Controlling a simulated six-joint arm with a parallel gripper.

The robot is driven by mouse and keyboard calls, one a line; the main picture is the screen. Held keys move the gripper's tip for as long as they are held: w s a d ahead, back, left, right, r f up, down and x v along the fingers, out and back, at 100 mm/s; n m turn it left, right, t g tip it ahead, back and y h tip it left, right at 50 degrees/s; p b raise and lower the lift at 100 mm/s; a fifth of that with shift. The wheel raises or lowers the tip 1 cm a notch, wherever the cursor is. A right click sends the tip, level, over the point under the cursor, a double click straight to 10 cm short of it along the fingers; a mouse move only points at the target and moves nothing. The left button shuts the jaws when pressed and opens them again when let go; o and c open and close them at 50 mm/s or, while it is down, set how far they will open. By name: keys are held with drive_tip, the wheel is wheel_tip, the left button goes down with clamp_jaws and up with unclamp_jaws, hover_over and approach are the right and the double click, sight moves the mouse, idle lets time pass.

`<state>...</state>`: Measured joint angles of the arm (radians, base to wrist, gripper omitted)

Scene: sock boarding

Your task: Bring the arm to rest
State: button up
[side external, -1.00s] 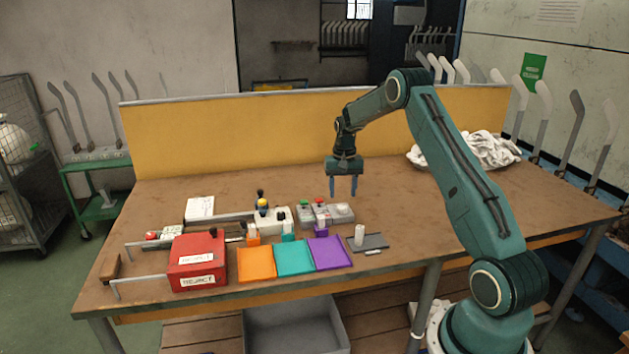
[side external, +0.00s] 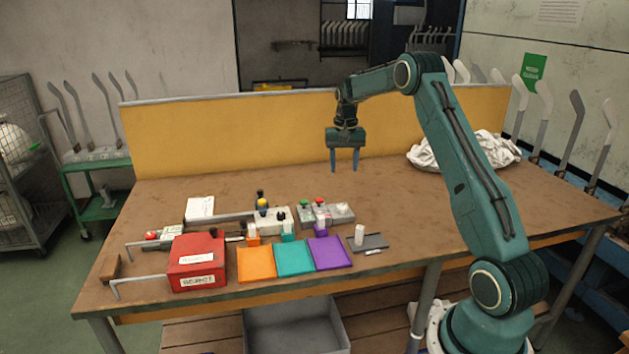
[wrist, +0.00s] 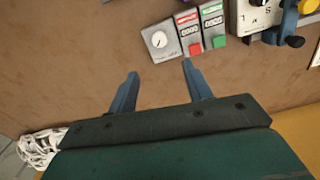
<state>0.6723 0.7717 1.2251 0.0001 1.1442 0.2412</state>
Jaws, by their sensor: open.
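My gripper (side external: 345,167) hangs above the back half of the brown workbench (side external: 400,200), in front of the yellow back panel (side external: 230,135). Its two blue fingers point down and stand apart with nothing between them. In the wrist view my gripper (wrist: 158,82) is also open and empty, with bare bench top between the fingers. The fingers are clear of everything on the bench.
A red reject box (side external: 197,262), orange (side external: 256,263), teal (side external: 295,258) and purple (side external: 329,252) trays line the front. Control boxes (side external: 325,214) sit behind them. A white cloth pile (side external: 490,150) lies at the back right. The bench's right half is mostly clear.

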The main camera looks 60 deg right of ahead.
drive_tip(key=s+a+r+n+t+h, duration=0.1)
drive_tip(key=s+a+r+n, duration=0.15)
drive_tip(key=a+r, duration=0.65)
drive_tip(key=s+a+r+n+t, duration=0.15)
drive_tip(key=s+a+r, duration=0.25)
drive_tip(key=a+r, duration=0.55)
drive_tip(key=s+a+f+n+t, duration=0.1)
drive_tip(key=s+a+f+n, duration=0.1)
drive_tip(key=s+a, duration=0.6)
drive_tip(key=s+a+f+n+t+y, duration=0.1)
drive_tip(key=s+a+n, duration=0.3)
drive_tip(key=s+a, duration=0.5)
drive_tip(key=shift+s+f+t, duration=0.5)
drive_tip(key=shift+s+t, duration=0.05)
drive_tip(key=shift+s, duration=1.25)
drive_tip(key=shift+a, duration=0.1)
